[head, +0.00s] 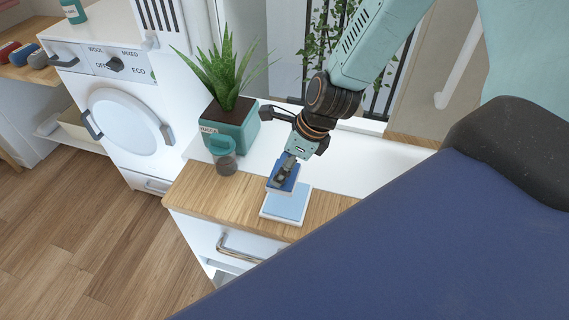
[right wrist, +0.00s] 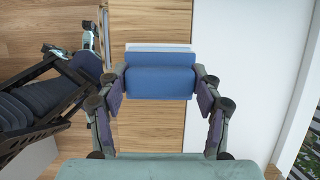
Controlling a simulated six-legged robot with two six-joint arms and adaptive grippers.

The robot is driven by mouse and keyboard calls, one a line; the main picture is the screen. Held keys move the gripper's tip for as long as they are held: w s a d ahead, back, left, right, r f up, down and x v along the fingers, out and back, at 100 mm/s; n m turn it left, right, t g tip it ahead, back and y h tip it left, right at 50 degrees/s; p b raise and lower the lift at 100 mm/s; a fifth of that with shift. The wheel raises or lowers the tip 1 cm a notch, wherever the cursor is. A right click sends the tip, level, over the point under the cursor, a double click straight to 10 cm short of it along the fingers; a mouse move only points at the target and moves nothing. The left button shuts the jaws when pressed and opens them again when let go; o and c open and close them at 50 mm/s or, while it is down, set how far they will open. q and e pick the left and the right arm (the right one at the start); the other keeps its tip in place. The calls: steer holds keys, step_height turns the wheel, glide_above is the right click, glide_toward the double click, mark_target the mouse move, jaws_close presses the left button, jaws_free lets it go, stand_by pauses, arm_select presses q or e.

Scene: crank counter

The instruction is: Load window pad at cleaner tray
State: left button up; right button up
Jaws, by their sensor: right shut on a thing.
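My right gripper (head: 285,174), on the arm that comes down from the upper right, is shut on a dark blue window pad (head: 275,187). In the right wrist view, the blue pad (right wrist: 160,82) sits between the two fingers of the gripper (right wrist: 161,95). The cleaner tray (head: 266,212) is a flat white square with a light blue top, on the wooden counter. The pad overlaps the tray's far left part in the head view; I cannot tell whether they touch. In the right wrist view, a pale tray edge (right wrist: 158,46) shows beyond the pad. My left gripper is not in view.
A drawer handle (head: 236,250) juts out below. A white washer (head: 125,120) stands further left.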

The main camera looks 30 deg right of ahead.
mark_target(290, 175)
steer(key=shift+d+f, duration=0.1)
steer(key=shift+f, duration=0.25)
steer(key=f+b, duration=0.1)
steer(key=s+f+b, duration=0.1)
steer(key=b, duration=0.1)
steer(key=shift+s+d+f, duration=0.1)
steer(key=shift+d, duration=0.25)
steer(key=shift+b+x, duration=1)
steer(key=shift+x, duration=0.2)
steer(key=shift+d+f, duration=0.1)
steer(key=shift+f, duration=0.25)
steer(key=shift+d+f+b, duration=0.1)
steer(key=shift+f+b, duration=0.05)
steer(key=shift+b, duration=0.15)
steer(key=shift+s+d, duration=0.1)
steer(key=shift+s, duration=0.15)
steer(key=shift+w+a, duration=0.25)
steer(key=shift+d, duration=0.15)
